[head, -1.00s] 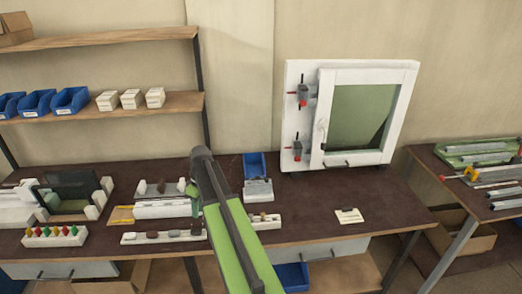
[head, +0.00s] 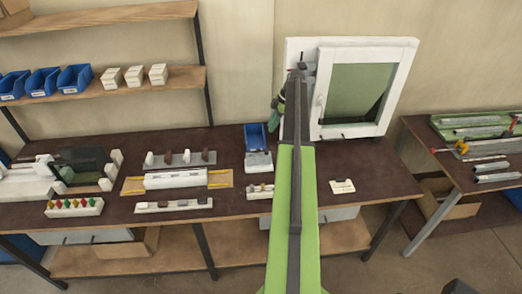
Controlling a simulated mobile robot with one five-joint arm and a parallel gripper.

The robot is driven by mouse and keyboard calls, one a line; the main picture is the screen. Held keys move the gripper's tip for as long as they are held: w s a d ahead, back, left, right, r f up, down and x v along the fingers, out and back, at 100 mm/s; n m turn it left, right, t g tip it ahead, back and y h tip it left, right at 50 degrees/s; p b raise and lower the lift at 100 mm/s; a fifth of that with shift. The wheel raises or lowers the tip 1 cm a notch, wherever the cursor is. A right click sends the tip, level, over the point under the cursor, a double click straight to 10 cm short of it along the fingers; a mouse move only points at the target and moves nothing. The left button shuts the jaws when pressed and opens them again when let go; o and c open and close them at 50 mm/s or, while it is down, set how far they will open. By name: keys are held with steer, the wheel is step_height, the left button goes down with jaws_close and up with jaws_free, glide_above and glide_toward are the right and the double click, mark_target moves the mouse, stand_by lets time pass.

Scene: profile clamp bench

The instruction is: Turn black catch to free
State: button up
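A white board stands upright at the back of the bench with a white framed window (head: 405,75) holding a green pane. At the board's left, a small grey-and-black catch (head: 302,67) with a dark tip shows just above my arm. The lower catch on this board is hidden behind my arm. A small dark handle (head: 329,138) sits at the window's bottom edge. My arm reaches up in front of the board's left strip.
A blue bin (head: 255,136) stands left of the board. White fixtures (head: 175,178) and a row of coloured knobs (head: 74,207) lie on the bench's left. A small white card (head: 342,186) lies on clear bench at right. A second table (head: 470,150) holds metal profiles.

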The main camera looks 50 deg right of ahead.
mark_target(258, 151)
steer(key=b+x, duration=1.1)
steer(key=x, duration=0.2)
steer(key=shift+s+d+f, duration=0.1)
steer(key=shift+d+f, duration=0.05)
steer(key=shift+f, duration=0.35)
steer(key=shift+r, duration=0.1)
jaws_close()
